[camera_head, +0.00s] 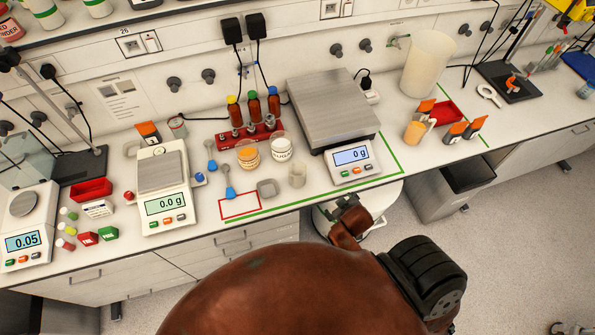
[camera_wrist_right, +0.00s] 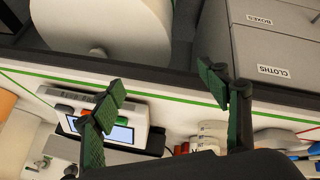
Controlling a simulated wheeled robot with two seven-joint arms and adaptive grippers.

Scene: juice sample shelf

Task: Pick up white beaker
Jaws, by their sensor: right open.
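Two vessels could be the white beaker. A small translucent whitish beaker (camera_head: 297,175) stands upright near the bench's front edge, left of the large balance. A large white cylindrical vessel (camera_head: 428,63) stands at the back right. My right gripper (camera_wrist_right: 162,80) is open and empty in the wrist view, its green-padded fingers wide apart near the bench's front edge. I cannot clearly make out the beaker in that view. In the head view my right arm reaches in at the bottom, and its fingers cannot be made out. My left gripper is not in view.
The large balance (camera_head: 333,108) stands right of the small beaker. White-lidded jars (camera_head: 281,150), a grey dish (camera_head: 267,188), blue scoops (camera_head: 229,180) and a red rack of bottles (camera_head: 250,133) are nearby. Boxes (camera_wrist_right: 270,40) and a white round object (camera_wrist_right: 100,25) are below the bench.

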